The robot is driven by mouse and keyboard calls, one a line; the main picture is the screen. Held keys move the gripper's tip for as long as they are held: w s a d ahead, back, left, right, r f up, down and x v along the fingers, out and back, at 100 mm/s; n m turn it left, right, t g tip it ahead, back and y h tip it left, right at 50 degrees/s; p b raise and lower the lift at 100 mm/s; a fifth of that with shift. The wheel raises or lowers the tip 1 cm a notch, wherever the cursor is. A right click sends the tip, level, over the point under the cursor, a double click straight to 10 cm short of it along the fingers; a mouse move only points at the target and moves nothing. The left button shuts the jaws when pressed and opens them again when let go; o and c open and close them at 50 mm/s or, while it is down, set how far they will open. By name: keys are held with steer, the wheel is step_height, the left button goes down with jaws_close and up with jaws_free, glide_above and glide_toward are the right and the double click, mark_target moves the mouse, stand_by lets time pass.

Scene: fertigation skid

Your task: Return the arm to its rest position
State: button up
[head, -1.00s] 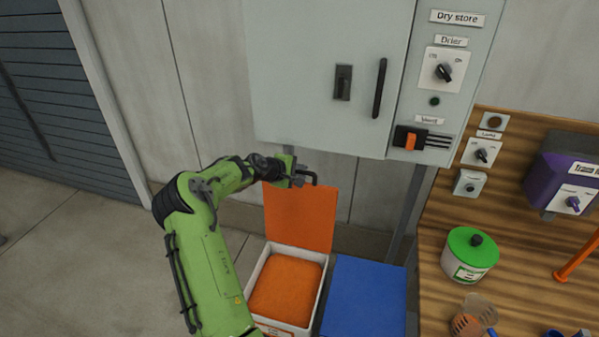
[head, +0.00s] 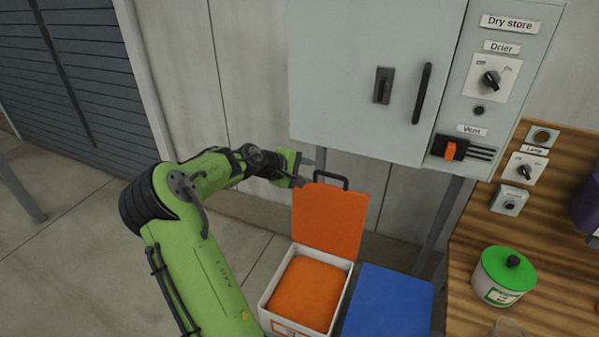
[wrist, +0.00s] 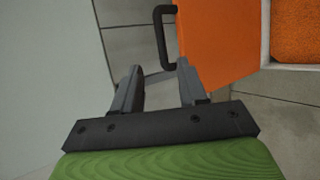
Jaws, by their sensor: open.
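My green arm reaches up from the bottom of the head view, bent at the elbow. My gripper (head: 308,172) is at its end, just left of the black handle (head: 331,180) on the raised orange lid (head: 330,221). In the wrist view my gripper (wrist: 157,88) has its two fingers apart with nothing between them. The handle (wrist: 162,38) shows beyond the fingertips there, apart from them as far as I can see. The lid stands open at the back of a white bin (head: 343,283) filled with orange material (head: 305,294).
A grey dry store cabinet (head: 340,60) hangs above and right of my gripper. A blue lid (head: 388,303) lies right of the orange bin. A wooden bench (head: 465,235) with a green-lidded tub (head: 504,277) is at the right. Open floor (head: 70,250) lies to the left.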

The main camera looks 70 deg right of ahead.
steer(key=shift+v, duration=1.6)
